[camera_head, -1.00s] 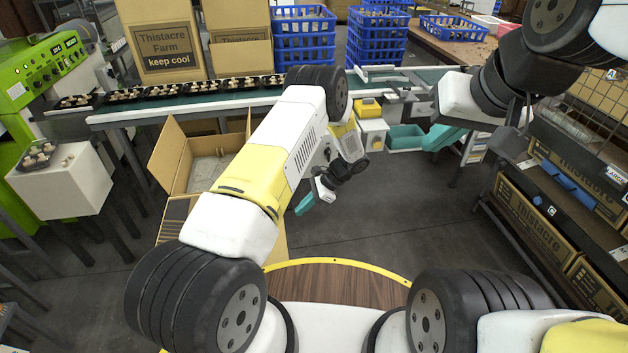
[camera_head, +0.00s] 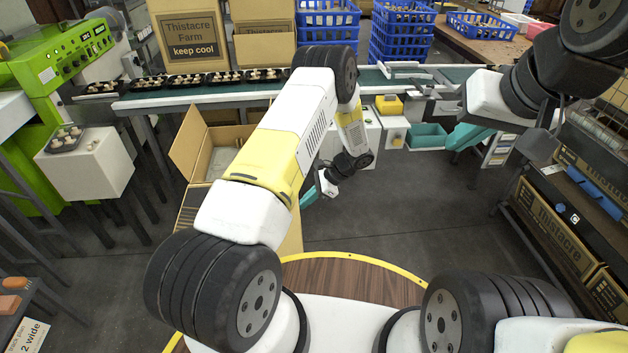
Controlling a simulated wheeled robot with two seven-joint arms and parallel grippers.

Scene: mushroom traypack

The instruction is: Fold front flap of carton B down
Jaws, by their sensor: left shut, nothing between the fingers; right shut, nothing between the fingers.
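An open carton (camera_head: 184,203), with no letter readable on it, stands on the floor left of centre. Its left flap (camera_head: 186,142) stands up and leans outward, and a back flap (camera_head: 232,133) also stands. My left arm covers the carton's right and near parts, so the front flap cannot be made out. My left gripper (camera_head: 310,198), with teal fingers, is shut and empty, to the right of the carton. Whether it touches the carton cannot be told. My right gripper (camera_head: 462,137) is shut and empty, in the air at right, far from the carton.
A conveyor (camera_head: 215,97) with mushroom trays runs behind the carton. A white stand (camera_head: 97,180) with one tray is to its left. Blue crates (camera_head: 400,35) and tall cartons (camera_head: 190,55) stand behind. A shelf (camera_head: 520,215) holds flat cartons at right. The middle floor is clear.

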